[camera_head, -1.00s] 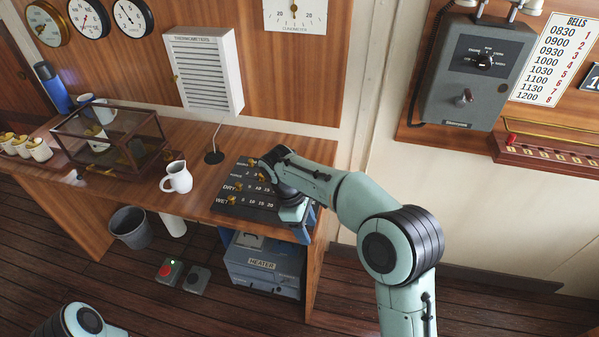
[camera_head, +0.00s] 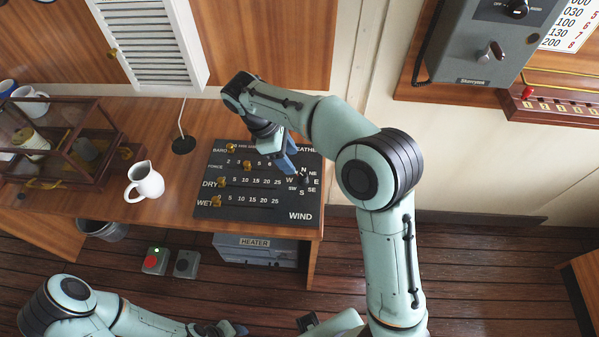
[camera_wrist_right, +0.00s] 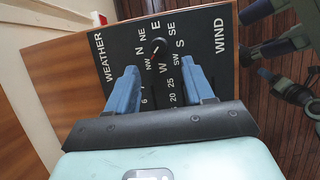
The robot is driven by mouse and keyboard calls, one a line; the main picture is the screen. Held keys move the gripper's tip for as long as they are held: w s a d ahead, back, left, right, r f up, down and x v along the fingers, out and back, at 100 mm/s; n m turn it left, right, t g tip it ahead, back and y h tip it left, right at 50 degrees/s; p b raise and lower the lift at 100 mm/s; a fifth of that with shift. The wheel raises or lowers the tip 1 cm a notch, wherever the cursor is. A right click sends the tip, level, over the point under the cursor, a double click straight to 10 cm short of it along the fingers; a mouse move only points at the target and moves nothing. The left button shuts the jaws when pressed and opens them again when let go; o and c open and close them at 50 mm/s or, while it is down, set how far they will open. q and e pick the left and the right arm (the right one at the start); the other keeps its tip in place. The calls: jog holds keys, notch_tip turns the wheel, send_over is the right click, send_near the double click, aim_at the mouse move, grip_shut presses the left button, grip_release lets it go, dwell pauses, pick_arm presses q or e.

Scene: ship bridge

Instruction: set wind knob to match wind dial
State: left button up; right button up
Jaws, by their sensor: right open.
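The dark weather board (camera_head: 250,209) lies on the wooden desk, with a WIND area at its right end. The small dark wind knob (camera_wrist_right: 159,46) sits inside a ring of compass letters in the right wrist view. A pale mark shows on the knob, but its exact heading is too small to read. My right gripper (camera_wrist_right: 158,66) is open, its two blue fingers apart and pointing at the knob, with nothing between them. In the head view its fingers (camera_head: 288,160) are over the compass ring. My left arm (camera_head: 130,318) is low at the left; its fingers are unclear. No wind dial is visible now.
A white jug (camera_head: 146,182) stands left of the board, and a glass case (camera_head: 60,165) stands farther left. Brass sliders (camera_head: 222,182) sit on the board's left part. A grey wall box (camera_head: 475,45) hangs at the upper right. The floor right of the desk is clear.

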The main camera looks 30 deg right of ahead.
aim_at(302, 175)
pick_arm(q)
jog(key=shift+s+f+b, duration=0.25)
jog(key=shift+f+b, duration=0.05)
jog(key=shift+f, duration=0.2)
jog(key=shift+s+f+b, duration=0.2)
jog(key=shift+f+b, duration=0.1)
jog(key=shift+f, duration=0.2)
pick_arm(e)
jog(key=x, duration=0.8)
jog(key=shift+w, duration=0.1)
jog(key=shift+c, duration=0.3)
grip_shut()
